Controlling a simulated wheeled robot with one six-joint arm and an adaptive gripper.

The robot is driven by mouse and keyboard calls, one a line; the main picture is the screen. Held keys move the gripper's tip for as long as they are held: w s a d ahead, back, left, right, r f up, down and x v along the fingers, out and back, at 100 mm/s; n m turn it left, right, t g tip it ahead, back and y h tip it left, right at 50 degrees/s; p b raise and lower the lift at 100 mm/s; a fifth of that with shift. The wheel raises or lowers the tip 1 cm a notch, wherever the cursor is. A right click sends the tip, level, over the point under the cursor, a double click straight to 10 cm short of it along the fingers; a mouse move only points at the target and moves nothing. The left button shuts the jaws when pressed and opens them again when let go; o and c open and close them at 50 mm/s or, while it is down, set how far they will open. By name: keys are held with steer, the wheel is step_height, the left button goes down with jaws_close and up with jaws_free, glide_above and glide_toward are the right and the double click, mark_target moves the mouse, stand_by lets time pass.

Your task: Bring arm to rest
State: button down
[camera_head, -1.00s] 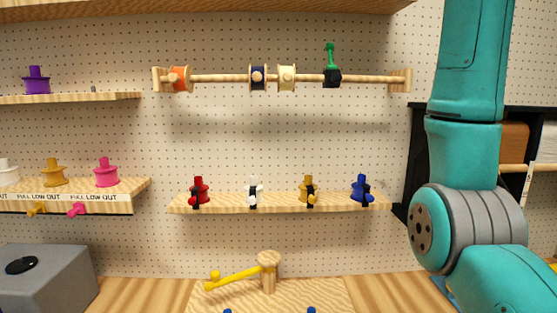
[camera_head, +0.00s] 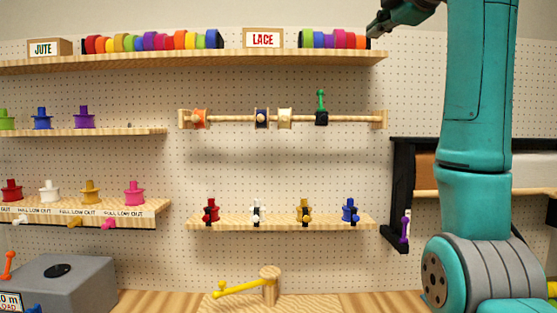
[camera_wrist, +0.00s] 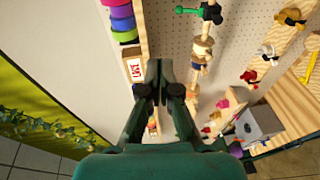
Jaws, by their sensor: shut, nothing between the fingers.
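My gripper (camera_head: 377,27) shows at the top right of the head view, beside the right end of the top shelf and above its level. In the wrist view my gripper (camera_wrist: 160,93) is shut and empty, its dark fingertips together. My teal arm (camera_head: 478,100) stands upright at the right of the head view, bent at the top toward the left. The gripper appears apart from the ribbon rolls (camera_head: 335,40), though the exact gap is hard to tell.
The top shelf (camera_head: 200,60) bears ribbon rolls, a JUTE box (camera_head: 45,48) and a LACE box (camera_head: 263,38). A spool rod (camera_head: 350,119) and a lower shelf (camera_head: 280,223) are on the pegboard. A black rack (camera_head: 402,190) stands close to my arm. A grey box (camera_head: 70,280) is lower left.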

steer(key=w+f+m, duration=0.2)
steer(key=w+f, duration=0.2)
steer(key=f, duration=0.8)
steer(key=w+f+m, duration=0.2)
steer(key=w+f, duration=0.3)
steer(key=f, duration=0.6)
steer(key=w+f+m, duration=0.1)
steer(key=w+f, duration=0.3)
steer(key=f, duration=0.8)
steer(key=s+f+m+h, duration=0.1)
steer(key=s+f+m, duration=0.25)
steer(key=f, duration=1.25)
steer(key=s+f+m+h, duration=0.15)
steer(key=s+f, duration=0.35)
steer(key=f, duration=1.2)
steer(key=s+f+m, duration=0.3)
steer(key=s+f, duration=0.8)
steer(key=s, duration=0.4)
steer(key=s+f+m, duration=0.3)
steer(key=s+f, duration=0.7)
steer(key=s, duration=0.5)
steer(key=s+r+m, duration=0.2)
steer(key=s+r, duration=0.1)
steer(key=s, duration=1.2)
steer(key=s+r+m+g, duration=0.1)
steer(key=s+r, duration=0.2)
steer(key=s, duration=1.2)
steer(key=shift+a+m+h, duration=0.35)
steer(key=shift+m, duration=0.05)
